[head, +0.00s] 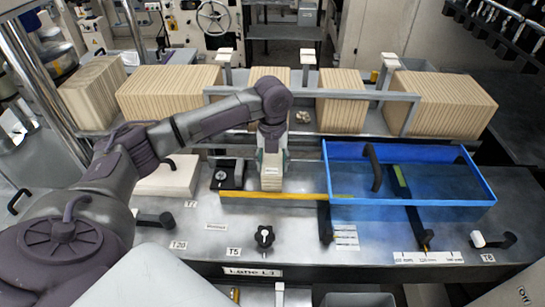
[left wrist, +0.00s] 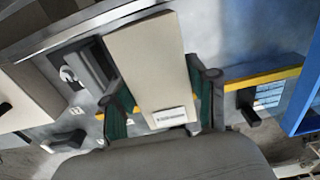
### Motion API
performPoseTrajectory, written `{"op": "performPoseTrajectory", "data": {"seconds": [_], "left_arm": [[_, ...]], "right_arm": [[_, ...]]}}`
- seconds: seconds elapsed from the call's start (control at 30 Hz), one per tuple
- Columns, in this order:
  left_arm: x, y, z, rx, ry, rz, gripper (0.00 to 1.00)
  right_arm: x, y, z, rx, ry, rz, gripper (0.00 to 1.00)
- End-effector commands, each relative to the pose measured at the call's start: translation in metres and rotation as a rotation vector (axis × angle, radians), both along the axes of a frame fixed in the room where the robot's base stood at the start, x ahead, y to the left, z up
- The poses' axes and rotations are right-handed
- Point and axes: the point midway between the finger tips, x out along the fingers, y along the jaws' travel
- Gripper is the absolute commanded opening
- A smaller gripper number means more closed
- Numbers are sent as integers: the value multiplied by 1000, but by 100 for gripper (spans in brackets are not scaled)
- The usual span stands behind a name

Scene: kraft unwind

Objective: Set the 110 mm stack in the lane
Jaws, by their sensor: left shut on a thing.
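A pale beige stack (head: 271,183) with a small white label is upright between the fingers of my left gripper (head: 271,166). In the left wrist view the stack (left wrist: 152,62) has a green-padded finger on each side, and my left gripper (left wrist: 160,108) is shut on it. The stack is at the yellow-edged rail (head: 300,195) on the grey bench. Whether its base touches the bench or hangs just above cannot be told. The label "Lane L1" (head: 252,272) is on the bench's front edge. My right gripper is not in view.
A blue translucent tray (head: 480,185) stands to the right of the stack. A black clamp block (head: 224,175) and a cream block (head: 168,178) are to the left. A black knob (head: 264,237) is in front. Several large beige stacks (head: 440,103) line the back shelf behind a grey rail.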

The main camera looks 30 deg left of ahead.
Motion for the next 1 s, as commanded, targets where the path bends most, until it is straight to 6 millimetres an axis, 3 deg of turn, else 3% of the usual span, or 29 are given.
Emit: {"op": "performPoseTrajectory", "data": {"seconds": [0.43, 1.0], "left_arm": [[0, 0, -29, -1, -1, 1, 18], [0, 0, -35, 0, -1, 0, 18]], "right_arm": [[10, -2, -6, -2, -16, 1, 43], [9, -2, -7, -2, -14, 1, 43]]}}
